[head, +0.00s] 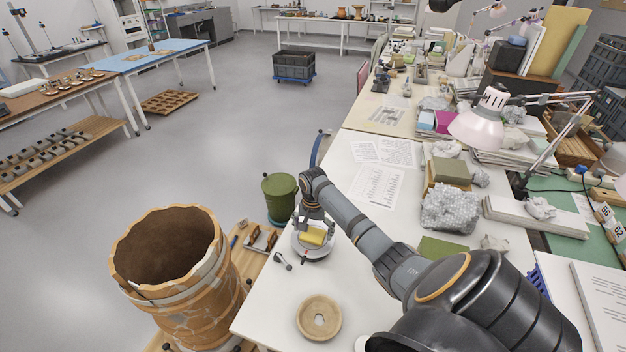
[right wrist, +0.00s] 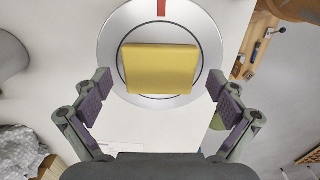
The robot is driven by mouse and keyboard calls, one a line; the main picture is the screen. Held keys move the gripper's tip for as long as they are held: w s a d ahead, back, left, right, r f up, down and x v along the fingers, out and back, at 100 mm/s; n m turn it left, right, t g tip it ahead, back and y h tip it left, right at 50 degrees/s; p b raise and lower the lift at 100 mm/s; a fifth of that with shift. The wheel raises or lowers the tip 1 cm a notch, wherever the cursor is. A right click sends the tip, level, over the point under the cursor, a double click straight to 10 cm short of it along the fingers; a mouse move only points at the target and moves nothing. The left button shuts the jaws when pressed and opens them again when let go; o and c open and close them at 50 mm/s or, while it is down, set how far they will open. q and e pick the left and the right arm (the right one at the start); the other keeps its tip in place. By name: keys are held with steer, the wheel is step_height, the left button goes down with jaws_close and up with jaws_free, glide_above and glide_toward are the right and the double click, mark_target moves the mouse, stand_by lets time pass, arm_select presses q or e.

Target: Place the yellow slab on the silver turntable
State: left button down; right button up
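The yellow slab (head: 312,236) lies flat on the silver turntable (head: 318,254) near the table's left edge. In the right wrist view the slab (right wrist: 160,68) sits inside the dark ring on the turntable (right wrist: 117,42), roughly central and a little toward the bottom of the ring. My right gripper (right wrist: 160,92) is open, with its fingers well apart on either side of the slab and not touching it. In the head view the right gripper (head: 311,215) is over the turntable and partly covers it. My left gripper is not in view.
A beige ring-shaped disc (head: 319,318) lies nearer on the white table. A large reassembled pot (head: 180,265) stands left of the table, with a green bin (head: 280,196) beyond it. Papers (head: 376,186) and a bubble-wrapped bundle (head: 449,207) lie to the right.

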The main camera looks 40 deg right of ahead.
mark_target(313, 234)
step_height(313, 234, up, 12)
steer(key=b, duration=0.1)
steer(key=shift+r, duration=0.15)
stand_by(0.4)
stand_by(0.4)
